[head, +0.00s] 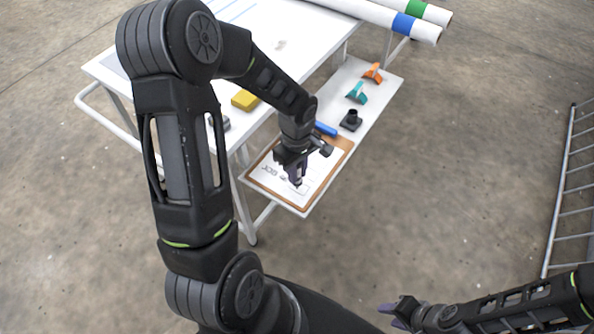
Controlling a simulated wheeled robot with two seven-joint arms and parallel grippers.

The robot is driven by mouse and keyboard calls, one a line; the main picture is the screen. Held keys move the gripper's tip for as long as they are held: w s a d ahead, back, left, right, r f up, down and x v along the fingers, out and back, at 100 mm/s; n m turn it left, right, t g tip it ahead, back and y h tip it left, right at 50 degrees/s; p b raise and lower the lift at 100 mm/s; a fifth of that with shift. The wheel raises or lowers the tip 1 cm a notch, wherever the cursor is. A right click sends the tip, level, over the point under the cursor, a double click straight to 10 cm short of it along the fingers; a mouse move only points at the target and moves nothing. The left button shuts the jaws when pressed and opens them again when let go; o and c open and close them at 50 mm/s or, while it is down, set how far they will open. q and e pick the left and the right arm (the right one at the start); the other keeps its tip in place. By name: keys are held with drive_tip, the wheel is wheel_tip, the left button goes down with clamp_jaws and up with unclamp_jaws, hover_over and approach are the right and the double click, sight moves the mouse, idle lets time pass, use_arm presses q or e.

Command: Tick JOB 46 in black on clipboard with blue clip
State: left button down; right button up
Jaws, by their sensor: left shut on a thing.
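The clipboard (333,166) is a brown board with white paper and a blue clip (326,129) at its far end. It lies on the near end of a white side shelf. Dark print (271,171) on the paper is too small to read and partly covered by my gripper. My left gripper (296,174) is over the paper, shut on a small dark thing that looks like a marker, its tip at or just above the sheet. I cannot tell whether it touches. My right gripper (393,314) is over the floor at the bottom, fingers apart and empty.
Beyond the clipboard on the shelf stand a black holder (351,121), a teal clamp (357,93) and an orange clamp (373,74). A yellow block (245,100) lies on the white table (286,62). White rolls (360,10) jut out at the back. A ladder-like rack (572,185) stands right.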

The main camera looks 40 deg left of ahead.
use_arm(q)
drive_tip(key=shift+w+d, duration=0.15)
drive_tip(key=shift+w+d+b, duration=0.2)
drive_tip(key=shift+d+b, duration=0.05)
drive_tip(key=shift+b, duration=0.05)
idle(0.5)
drive_tip(key=shift+b, duration=0.3)
idle(0.9)
drive_tip(key=shift+w+d, duration=0.1)
drive_tip(key=shift+d, duration=0.05)
drive_tip(key=shift+w+d, duration=0.25)
drive_tip(key=shift+d, duration=0.05)
drive_tip(key=shift+b, duration=0.6)
idle(1.4)
idle(0.4)
